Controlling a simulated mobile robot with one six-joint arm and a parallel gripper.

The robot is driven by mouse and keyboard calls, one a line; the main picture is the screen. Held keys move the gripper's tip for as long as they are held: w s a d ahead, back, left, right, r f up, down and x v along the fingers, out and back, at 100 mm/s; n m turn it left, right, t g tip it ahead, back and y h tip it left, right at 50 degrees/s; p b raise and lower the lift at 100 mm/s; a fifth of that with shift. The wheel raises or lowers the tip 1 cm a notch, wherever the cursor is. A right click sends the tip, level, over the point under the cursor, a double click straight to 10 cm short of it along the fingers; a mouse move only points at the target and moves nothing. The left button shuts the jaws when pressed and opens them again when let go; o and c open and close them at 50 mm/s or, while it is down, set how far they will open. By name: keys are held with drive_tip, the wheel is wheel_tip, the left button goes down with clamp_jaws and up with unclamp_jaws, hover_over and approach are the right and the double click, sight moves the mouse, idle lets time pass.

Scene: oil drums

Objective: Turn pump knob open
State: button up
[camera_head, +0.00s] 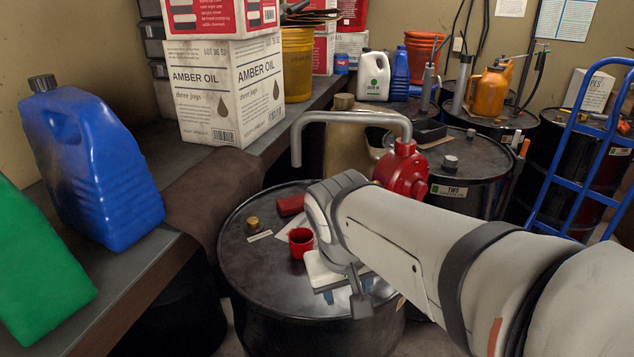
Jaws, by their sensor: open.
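A red pump (404,172) with a curved grey spout (345,117) stands behind my arm, right of the picture's middle. Its lower part is hidden by my arm, and I cannot make out a separate knob on it. My gripper (345,297) is open over the front black drum (262,285), below and to the left of the pump and apart from it. Part of the gripper is hidden by its own wrist, and I see nothing held in it.
A red cup (300,242), a red block (290,205) and a brass cap (253,223) are on the front drum, close to my gripper. A shelf with a blue jug (95,165) and boxes (225,90) runs along the left. A blue hand truck (580,150) stands right.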

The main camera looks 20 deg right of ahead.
drive_tip(key=w+d+f+m+h+b, duration=0.2)
drive_tip(key=w+d+m+h+b, duration=0.3)
drive_tip(key=w+h+b, duration=0.75)
wheel_tip(320, 180, up, 7)
drive_tip(key=w+a+m+t+h+b, duration=0.25)
drive_tip(key=m+b, duration=0.35)
drive_tip(key=b, duration=0.5)
drive_tip(key=x, duration=0.8)
drive_tip(key=shift+d+r+b, duration=0.3)
drive_tip(key=shift+r+b, duration=0.05)
drive_tip(key=shift+r, duration=0.15)
drive_tip(key=shift+c, duration=0.6)
drive_tip(key=c, duration=0.9)
drive_tip(key=shift+o, duration=0.2)
